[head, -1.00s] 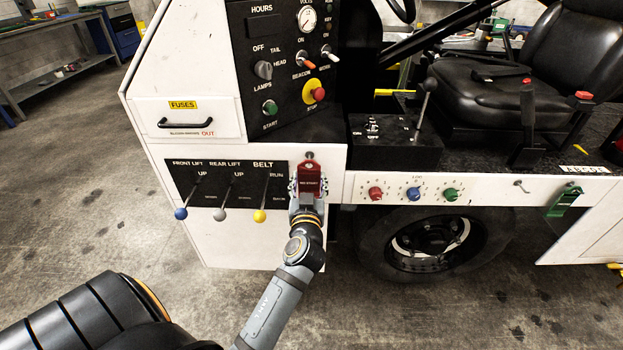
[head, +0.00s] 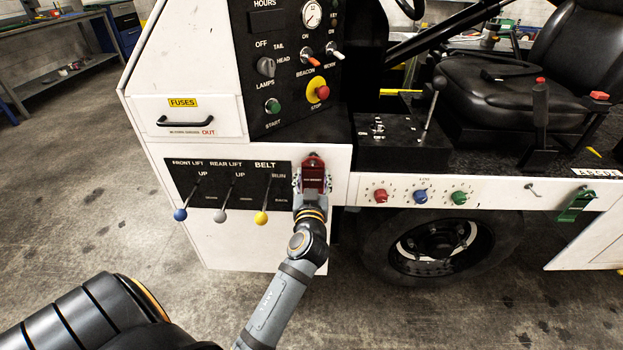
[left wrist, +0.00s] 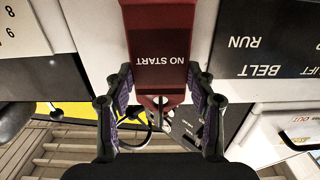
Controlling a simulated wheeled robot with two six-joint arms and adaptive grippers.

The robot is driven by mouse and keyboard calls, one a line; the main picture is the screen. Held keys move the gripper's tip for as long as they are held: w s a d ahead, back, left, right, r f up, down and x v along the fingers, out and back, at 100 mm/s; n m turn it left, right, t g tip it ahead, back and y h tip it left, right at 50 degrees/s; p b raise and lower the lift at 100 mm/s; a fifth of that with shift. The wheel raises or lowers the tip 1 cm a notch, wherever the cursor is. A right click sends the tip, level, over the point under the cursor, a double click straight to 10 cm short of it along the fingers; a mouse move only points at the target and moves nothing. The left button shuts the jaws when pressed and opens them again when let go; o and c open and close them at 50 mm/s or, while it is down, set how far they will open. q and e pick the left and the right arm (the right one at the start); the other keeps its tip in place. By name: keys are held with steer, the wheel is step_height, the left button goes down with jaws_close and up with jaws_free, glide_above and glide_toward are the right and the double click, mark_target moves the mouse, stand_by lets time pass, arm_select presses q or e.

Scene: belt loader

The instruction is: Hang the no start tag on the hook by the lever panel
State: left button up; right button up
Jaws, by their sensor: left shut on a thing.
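The red no start tag (head: 314,174) is upright against the white panel, just right of the lever panel (head: 228,187). My left gripper (head: 312,187) is shut on it from below. In the left wrist view the tag (left wrist: 160,60) appears upside down between the two fingers (left wrist: 160,92), with its narrow end toward the bottom of the picture. The hook by the lever panel is mostly hidden at the tag's top edge in the head view. I cannot tell whether it passes through the tag's hole. My right gripper is not in view.
Blue, grey and yellow lever knobs (head: 261,218) stick out close left of my gripper. The switch panel (head: 290,70) is above. Coloured knobs (head: 420,196) and a green tag (head: 578,205) on another hook are to the right.

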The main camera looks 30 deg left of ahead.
arm_select(q)
steer(key=o, duration=1.2)
steer(key=shift+r, duration=0.25)
step_height(320, 180, up, 10)
steer(key=shift+f, duration=0.2)
steer(key=shift+f, duration=0.1)
